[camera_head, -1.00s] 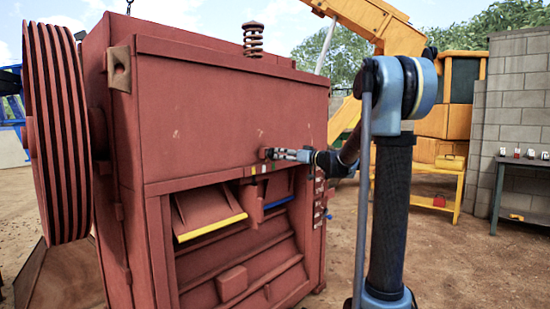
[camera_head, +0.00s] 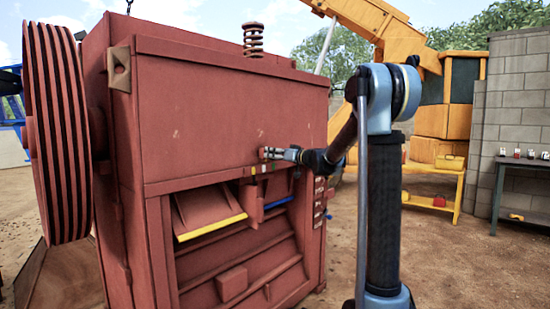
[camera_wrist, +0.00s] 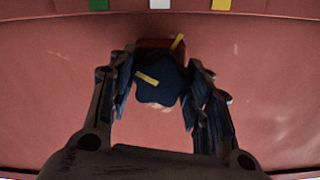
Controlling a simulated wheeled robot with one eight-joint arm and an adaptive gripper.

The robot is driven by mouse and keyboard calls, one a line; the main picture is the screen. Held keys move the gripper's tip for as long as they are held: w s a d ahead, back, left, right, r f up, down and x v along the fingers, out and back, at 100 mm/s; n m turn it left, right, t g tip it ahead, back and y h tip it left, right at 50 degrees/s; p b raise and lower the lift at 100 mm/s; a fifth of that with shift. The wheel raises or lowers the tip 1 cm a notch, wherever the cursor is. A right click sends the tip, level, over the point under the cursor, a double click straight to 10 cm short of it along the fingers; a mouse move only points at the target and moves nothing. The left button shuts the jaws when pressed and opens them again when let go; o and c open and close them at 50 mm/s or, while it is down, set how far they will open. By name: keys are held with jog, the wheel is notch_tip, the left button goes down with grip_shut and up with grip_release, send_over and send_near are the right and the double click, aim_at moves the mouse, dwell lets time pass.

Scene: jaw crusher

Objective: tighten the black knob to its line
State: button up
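The black knob (camera_wrist: 158,82) looks dark blue-black and lobed in the wrist view, with a yellow bar on its face. A yellow line (camera_wrist: 178,42) shows up and to the right of that bar, by a dark red block (camera_wrist: 152,44) behind the knob; bar and line are not lined up. My gripper (camera_wrist: 160,78) has one finger on each side of the knob, close to it, and looks open; contact is hard to tell. In the head view my gripper (camera_head: 270,153) is at the red crusher's front panel (camera_head: 220,110), and the knob is hidden there.
Green, white and yellow marks (camera_wrist: 160,4) lie along the panel's edge in the wrist view. Below are flaps with a yellow edge (camera_head: 212,229) and a blue edge (camera_head: 279,202). A yellow table (camera_head: 440,172) and a dark bench (camera_head: 520,162) stand right.

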jog(key=shift+c, duration=1)
jog(key=m, duration=0.3)
jog(key=shift+m, duration=0.3)
jog(key=m, duration=0.5)
jog(key=shift+w+d+m, duration=0.1)
jog(key=shift+m, duration=0.2)
jog(key=m, duration=0.4)
jog(key=shift+f+m, duration=0.1)
jog(key=shift+m, duration=2)
